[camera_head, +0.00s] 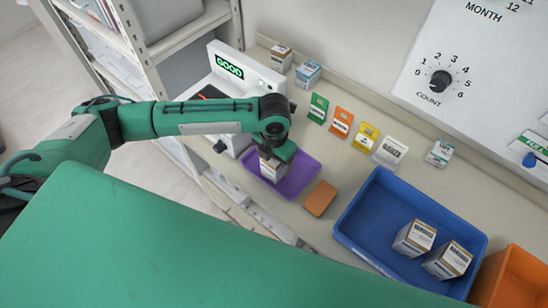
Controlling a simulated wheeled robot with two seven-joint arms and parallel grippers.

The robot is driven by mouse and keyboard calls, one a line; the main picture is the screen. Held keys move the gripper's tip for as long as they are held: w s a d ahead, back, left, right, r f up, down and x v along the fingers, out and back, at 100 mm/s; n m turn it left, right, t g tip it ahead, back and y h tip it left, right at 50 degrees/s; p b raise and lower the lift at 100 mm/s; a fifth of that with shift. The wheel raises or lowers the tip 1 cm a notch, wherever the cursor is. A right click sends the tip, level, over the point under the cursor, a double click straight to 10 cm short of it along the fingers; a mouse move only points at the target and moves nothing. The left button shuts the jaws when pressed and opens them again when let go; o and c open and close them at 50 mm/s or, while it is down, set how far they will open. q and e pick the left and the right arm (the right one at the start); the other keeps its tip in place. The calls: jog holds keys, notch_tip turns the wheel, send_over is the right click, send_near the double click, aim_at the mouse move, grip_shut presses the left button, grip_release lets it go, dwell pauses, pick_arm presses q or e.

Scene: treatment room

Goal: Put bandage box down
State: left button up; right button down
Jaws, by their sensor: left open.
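A small white and brown box (269,171), which I take to be the bandage box, sits upright in the purple tray (293,187). My left gripper (276,155) is directly above the box, pointing down, with its jaws open around or just over the box's top. The gripper hides the upper part of the box, so I cannot tell whether the fingers touch it. My right gripper is out of view.
A blue bin (357,222) with two similar boxes (414,237) stands to the right, beside an orange bin (512,281). A brown block (320,198) lies between tray and blue bin. Coloured cards (341,122) line the back. A white device (234,69) stands behind my left arm.

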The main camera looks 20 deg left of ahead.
pick_arm(q)
jog(key=shift+r, duration=0.45)
notch_tip(320, 180, up, 11)
jog(key=b, duration=0.3)
jog(key=shift+f, duration=0.2)
jog(key=shift+r, duration=0.4)
jog(key=shift+f, duration=0.1)
